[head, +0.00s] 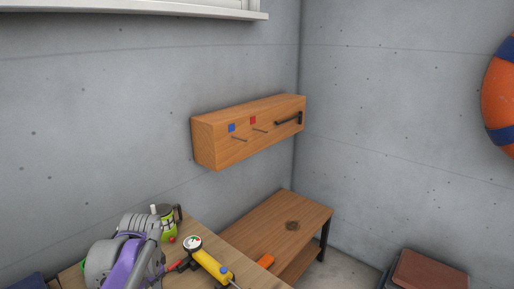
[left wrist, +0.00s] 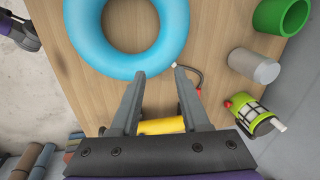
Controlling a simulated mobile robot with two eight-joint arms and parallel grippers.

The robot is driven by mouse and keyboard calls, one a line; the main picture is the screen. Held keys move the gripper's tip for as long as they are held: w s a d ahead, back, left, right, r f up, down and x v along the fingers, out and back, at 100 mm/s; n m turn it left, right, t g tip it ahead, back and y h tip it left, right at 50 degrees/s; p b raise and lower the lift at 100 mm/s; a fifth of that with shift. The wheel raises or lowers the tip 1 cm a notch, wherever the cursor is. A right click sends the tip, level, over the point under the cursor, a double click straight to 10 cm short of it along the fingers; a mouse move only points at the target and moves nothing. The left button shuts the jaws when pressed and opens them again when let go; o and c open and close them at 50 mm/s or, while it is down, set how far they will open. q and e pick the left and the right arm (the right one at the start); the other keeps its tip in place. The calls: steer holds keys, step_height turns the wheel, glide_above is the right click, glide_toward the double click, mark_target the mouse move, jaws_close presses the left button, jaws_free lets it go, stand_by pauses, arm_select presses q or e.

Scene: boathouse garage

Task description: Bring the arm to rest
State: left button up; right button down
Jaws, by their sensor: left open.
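My left arm, grey and purple, comes in at the lower left of the head view, over the near wooden tabletop. Its fingers are not clearly seen there. In the left wrist view my left gripper (left wrist: 160,72) is open, with its two fingers apart over the tabletop (left wrist: 215,25). A yellow object (left wrist: 162,126) shows between the finger bases, partly hidden by the gripper; I cannot tell its distance from the fingers. A light blue ring (left wrist: 82,40) lies just beyond the fingertips. My right gripper is not seen in either view.
A yellow pump with a gauge (head: 210,265) and a lime-green container (head: 168,232) stand by my arm. The wrist view shows a grey cylinder (left wrist: 254,66) and a green cup (left wrist: 282,16). A wooden peg rack (head: 240,145) hangs above a low bench (head: 270,217).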

arm_select(q)
steer(key=s+d+f+n+t+h+p, duration=0.1)
steer(key=s+d+f+n+t+p, duration=0.1)
steer(key=s, duration=0.7)
steer(key=s+d+f+n+t+p, duration=0.2)
steer(key=s+d+n, duration=0.3)
steer(key=s, duration=0.5)
steer(key=shift+s+d+f+h, duration=0.2)
steer(key=shift+d+f+h, duration=0.25)
steer(key=shift+d, duration=0.5)
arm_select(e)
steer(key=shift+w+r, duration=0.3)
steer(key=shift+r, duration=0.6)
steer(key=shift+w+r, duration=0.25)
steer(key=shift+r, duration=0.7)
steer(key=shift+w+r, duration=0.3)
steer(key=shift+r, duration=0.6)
